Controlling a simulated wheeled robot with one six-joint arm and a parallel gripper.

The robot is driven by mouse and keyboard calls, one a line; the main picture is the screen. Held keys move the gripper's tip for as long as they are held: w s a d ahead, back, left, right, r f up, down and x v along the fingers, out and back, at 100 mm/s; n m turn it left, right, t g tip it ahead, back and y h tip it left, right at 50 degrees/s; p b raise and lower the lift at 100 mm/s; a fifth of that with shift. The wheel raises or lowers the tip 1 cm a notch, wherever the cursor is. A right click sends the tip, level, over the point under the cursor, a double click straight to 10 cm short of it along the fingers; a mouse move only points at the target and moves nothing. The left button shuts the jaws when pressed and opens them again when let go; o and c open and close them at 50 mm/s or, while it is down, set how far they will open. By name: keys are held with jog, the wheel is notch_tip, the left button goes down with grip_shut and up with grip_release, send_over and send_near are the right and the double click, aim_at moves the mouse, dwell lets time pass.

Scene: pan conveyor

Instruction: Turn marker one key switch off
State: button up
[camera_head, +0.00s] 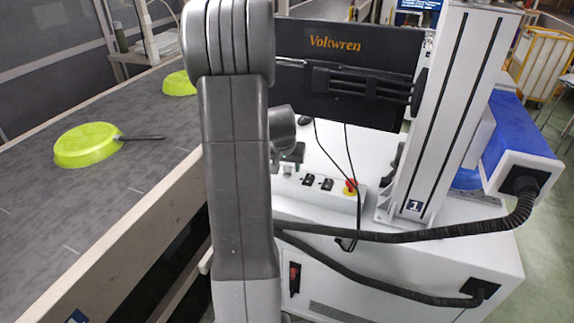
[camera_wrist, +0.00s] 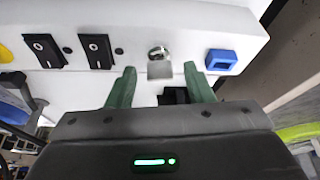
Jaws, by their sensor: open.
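The key switch (camera_wrist: 158,52) shows in the wrist view as a round metal lock on the white control box (camera_wrist: 140,15). A flat grey key (camera_wrist: 160,70) is in it. My gripper (camera_wrist: 160,76) is open, with one green finger on each side of the key; I see gaps, and no contact is clear. In the head view my gripper (camera_head: 293,157) is at the control box (camera_head: 340,203), partly hidden behind my arm, and I cannot make out the key there. A blue marker with a white 1 (camera_head: 414,206) is on the foot of the white column.
Two black rocker switches (camera_wrist: 72,52) and a blue socket (camera_wrist: 220,60) flank the key switch. A red emergency button (camera_head: 350,186) stands on the box. Black cables (camera_head: 345,150) hang close by. The conveyor (camera_head: 60,205) on the left carries green pans (camera_head: 88,145).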

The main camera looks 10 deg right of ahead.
jog(key=c, duration=1)
jog(key=shift+n, duration=0.3)
jog(key=shift+d+n+y+p, duration=0.1)
jog(key=shift+n+y+p, duration=0.45)
jog(key=shift+n, duration=0.55)
jog(key=n+y+b, duration=0.1)
jog(key=n, duration=0.2)
jog(key=shift+d+f+b, duration=0.15)
jog(key=shift+b, duration=0.2)
jog(key=n+y+b, duration=0.2)
jog(key=n+b, duration=0.1)
jog(key=n, duration=0.1)
jog(key=shift+d+n, duration=0.1)
jog(key=shift+n, duration=0.3)
jog(key=n+b, duration=0.1)
jog(key=n, duration=0.1)
jog(key=n+g+y+b, duration=0.1)
jog(key=n, duration=0.2)
jog(key=shift+w+g+y, duration=0.15)
jog(key=shift+g+y, duration=0.1)
jog(key=shift+g, duration=0.05)
jog(key=shift+n, duration=0.3)
